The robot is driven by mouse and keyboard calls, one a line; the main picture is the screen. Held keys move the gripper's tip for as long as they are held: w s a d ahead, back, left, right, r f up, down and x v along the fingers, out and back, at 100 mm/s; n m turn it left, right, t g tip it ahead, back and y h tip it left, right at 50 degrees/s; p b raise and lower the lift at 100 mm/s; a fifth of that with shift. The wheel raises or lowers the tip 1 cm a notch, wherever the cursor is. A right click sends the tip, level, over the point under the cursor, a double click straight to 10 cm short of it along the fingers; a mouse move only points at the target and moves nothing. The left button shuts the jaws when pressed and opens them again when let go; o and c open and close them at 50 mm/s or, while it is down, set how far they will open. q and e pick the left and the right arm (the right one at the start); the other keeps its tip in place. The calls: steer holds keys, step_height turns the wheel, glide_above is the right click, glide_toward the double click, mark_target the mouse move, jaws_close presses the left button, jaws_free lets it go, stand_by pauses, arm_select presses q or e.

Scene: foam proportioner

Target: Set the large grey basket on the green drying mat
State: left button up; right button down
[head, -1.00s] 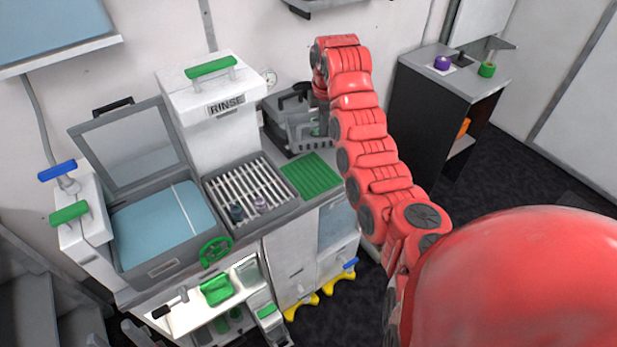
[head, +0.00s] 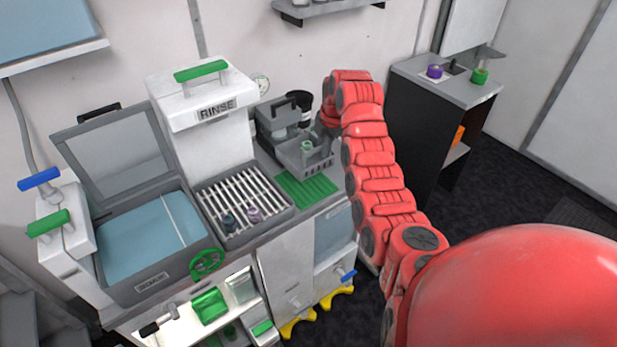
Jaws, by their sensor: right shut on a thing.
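The large grey basket (head: 291,158) is at the back of the counter, right of the rinse unit, with a small green-topped thing (head: 307,147) inside. My right gripper (head: 326,127) is shut on it at its right back side; the fingertips are mostly hidden by my wrist. The green drying mat (head: 306,192) lies flat on the counter just in front of the basket. The basket's front covers the mat's back edge in the picture; I cannot tell whether it touches the mat. My left gripper is not in view.
A grey case with a black handle (head: 272,120) and a dark round container (head: 299,103) stand behind the basket. A slatted rack (head: 235,191) with two small items is left of the mat. The rinse unit (head: 205,140) rises behind the rack. The visible mat is bare.

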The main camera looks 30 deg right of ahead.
mark_target(323, 167)
step_height(323, 167, down, 9)
steer(key=p, duration=0.4)
steer(key=shift+f, duration=0.4)
steer(key=c, duration=1.3)
jaws_free()
steer(key=shift+f, duration=0.1)
steer(key=o, duration=0.4)
steer(key=shift+o, duration=0.2)
steer(key=shift+r, duration=0.2)
